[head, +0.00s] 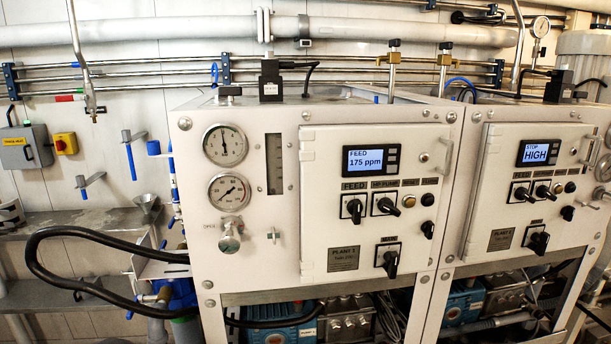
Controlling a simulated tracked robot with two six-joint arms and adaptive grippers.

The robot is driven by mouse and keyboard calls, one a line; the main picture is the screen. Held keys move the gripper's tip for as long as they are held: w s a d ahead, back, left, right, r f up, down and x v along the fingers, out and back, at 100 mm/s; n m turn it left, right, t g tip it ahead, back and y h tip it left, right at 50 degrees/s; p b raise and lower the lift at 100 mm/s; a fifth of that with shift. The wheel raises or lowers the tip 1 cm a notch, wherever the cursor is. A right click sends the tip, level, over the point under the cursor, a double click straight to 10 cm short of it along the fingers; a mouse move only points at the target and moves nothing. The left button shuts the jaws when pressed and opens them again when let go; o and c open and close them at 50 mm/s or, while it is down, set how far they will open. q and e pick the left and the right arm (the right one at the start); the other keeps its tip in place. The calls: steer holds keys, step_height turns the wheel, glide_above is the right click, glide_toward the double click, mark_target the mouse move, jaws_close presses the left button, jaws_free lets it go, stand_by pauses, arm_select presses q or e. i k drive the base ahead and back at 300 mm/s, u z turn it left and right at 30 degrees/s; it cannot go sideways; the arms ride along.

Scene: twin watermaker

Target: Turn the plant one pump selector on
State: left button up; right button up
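The plant one panel (322,232) is a white door marked "PLANT 1" on the left cabinet. Its upper row has a black selector under a "FEED" label (353,208) and a second black selector under a label that seems to read "HP PUMP" (388,206). The feed selector's handle looks near upright. The second one's handle slants down to the right. The display (371,160) reads "FEED 175 ppm". Neither of my grippers is in view.
A similar plant panel (530,190) on the right shows "STOP HIGH". Two round gauges (226,165) and a valve knob (229,240) are left of the plant one door. A black hose (40,262) loops out at left. The space before the panels looks clear.

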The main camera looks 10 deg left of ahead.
mark_target(384, 204)
steer(key=z, duration=0.95)
steer(key=k, duration=0.95)
steer(key=u, duration=0.9)
steer(key=i, duration=1)
